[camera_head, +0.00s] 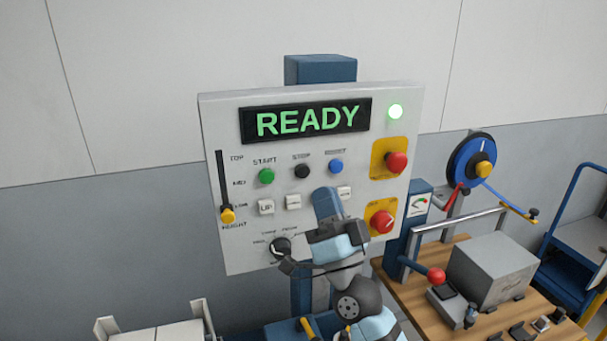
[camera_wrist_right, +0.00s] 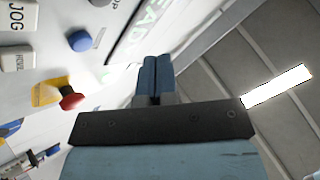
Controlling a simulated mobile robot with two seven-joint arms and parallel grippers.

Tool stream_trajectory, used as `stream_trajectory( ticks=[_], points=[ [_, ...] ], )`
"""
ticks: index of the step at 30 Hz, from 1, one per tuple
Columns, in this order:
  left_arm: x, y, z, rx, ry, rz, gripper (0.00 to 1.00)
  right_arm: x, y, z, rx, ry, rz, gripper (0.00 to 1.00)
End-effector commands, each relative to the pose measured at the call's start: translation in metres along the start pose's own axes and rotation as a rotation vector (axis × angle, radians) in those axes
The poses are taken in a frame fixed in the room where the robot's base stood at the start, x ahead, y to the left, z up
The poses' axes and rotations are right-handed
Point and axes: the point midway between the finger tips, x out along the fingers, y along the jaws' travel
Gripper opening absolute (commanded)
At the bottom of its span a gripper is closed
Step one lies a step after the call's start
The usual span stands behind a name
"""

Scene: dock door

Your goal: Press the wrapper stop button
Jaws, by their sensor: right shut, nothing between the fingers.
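The wrapper control panel (camera_head: 230,130) is a pale upright board. Its black stop button (camera_head: 302,171) sits under the label STOP, between a green START button (camera_head: 266,176) and a blue button (camera_head: 335,166). In the right wrist view, a dark button (camera_wrist_right: 100,2) beside a partly cut-off label shows at the top edge, near the blue button (camera_wrist_right: 80,40). My right gripper (camera_head: 326,194) is in front of the panel, below and right of the stop button. Its blue fingers (camera_wrist_right: 155,72) are shut and empty. I see no contact with the stop button. My left gripper is out of view.
The display (camera_head: 305,120) reads READY and a green lamp (camera_head: 395,111) is lit. Red knobs on yellow plates (camera_head: 396,162) (camera_head: 382,222) stand at the panel's right. A height slider (camera_head: 227,214) is at its left. A wooden bench (camera_head: 400,290) with a grey box (camera_head: 495,270) stands right.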

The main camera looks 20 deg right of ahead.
Motion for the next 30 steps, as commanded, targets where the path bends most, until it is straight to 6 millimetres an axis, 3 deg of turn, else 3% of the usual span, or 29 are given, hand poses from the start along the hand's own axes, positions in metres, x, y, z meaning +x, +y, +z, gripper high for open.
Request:
stream_trajectory(
  ticks=[12, 30],
  points=[
    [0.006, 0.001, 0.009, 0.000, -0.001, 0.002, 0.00, 0.037, 0.027, 0.027, -0.001, 0.000, 0.000, 0.00],
    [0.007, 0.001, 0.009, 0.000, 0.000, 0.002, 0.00, 0.043, 0.031, 0.031, -0.001, 0.000, 0.000, 0.00]
  ],
)
